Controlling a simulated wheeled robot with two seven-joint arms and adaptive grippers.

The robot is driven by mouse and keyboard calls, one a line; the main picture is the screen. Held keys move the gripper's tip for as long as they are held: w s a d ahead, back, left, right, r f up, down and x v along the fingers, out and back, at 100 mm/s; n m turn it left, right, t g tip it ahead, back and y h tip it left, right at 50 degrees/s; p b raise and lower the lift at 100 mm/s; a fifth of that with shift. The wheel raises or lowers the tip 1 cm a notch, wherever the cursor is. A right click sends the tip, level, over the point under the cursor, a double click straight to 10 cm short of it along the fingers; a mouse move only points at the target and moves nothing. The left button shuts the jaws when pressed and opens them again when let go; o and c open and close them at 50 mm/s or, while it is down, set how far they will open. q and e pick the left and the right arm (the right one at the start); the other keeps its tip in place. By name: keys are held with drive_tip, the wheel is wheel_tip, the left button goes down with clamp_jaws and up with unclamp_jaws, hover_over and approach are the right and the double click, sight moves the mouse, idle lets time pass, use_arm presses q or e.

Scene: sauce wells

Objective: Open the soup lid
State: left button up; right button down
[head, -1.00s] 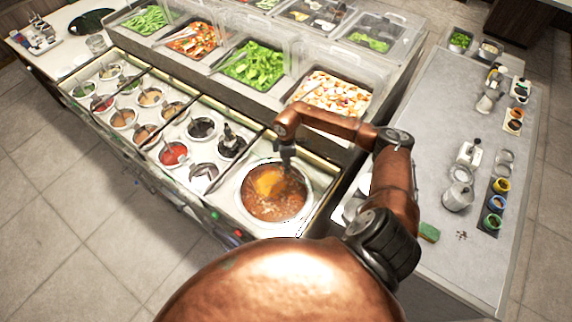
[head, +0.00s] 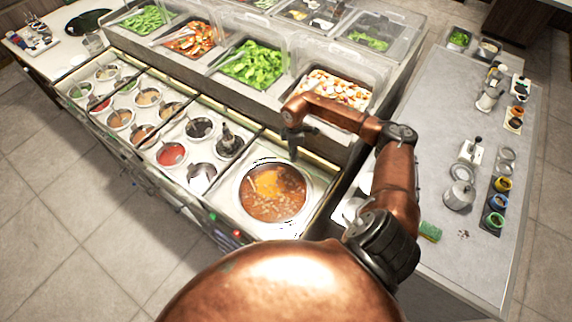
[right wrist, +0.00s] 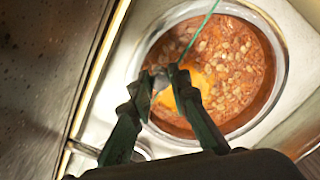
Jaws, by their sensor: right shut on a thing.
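The round soup pot (head: 241,198) sits in the counter at the front right of the wells; its orange-brown soup (head: 275,205) shows plainly. My right gripper (head: 291,148) is at the pot's far side, above the rim. In the right wrist view its fingers (right wrist: 163,80) are closed together on a small grey piece over the soup. A thin green line (right wrist: 198,33) runs up from the fingertips, looking like the edge of a clear soup lid seen edge-on. The lid's face cannot be made out. My left gripper is not in view.
Several small sauce wells (head: 171,155) lie left of the pot. Clear-sided food bins (head: 252,62) stand behind. The grey side counter (head: 425,130) at right holds jars, a metal pot (head: 459,195) and a green sponge (head: 430,231).

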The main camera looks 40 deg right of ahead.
drive_tip(key=d, duration=0.1)
drive_tip(key=w+d, duration=0.1)
drive_tip(key=d, duration=0.1)
drive_tip(key=shift+d+b, duration=0.15)
drive_tip(key=shift+b, duration=0.2)
drive_tip(key=c, duration=1.8)
unclamp_jaws()
drive_tip(key=shift+r, duration=0.1)
wheel_tip(320, 180, up, 12)
drive_tip(key=shift+s+f, duration=0.1)
drive_tip(key=shift+f, duration=0.1)
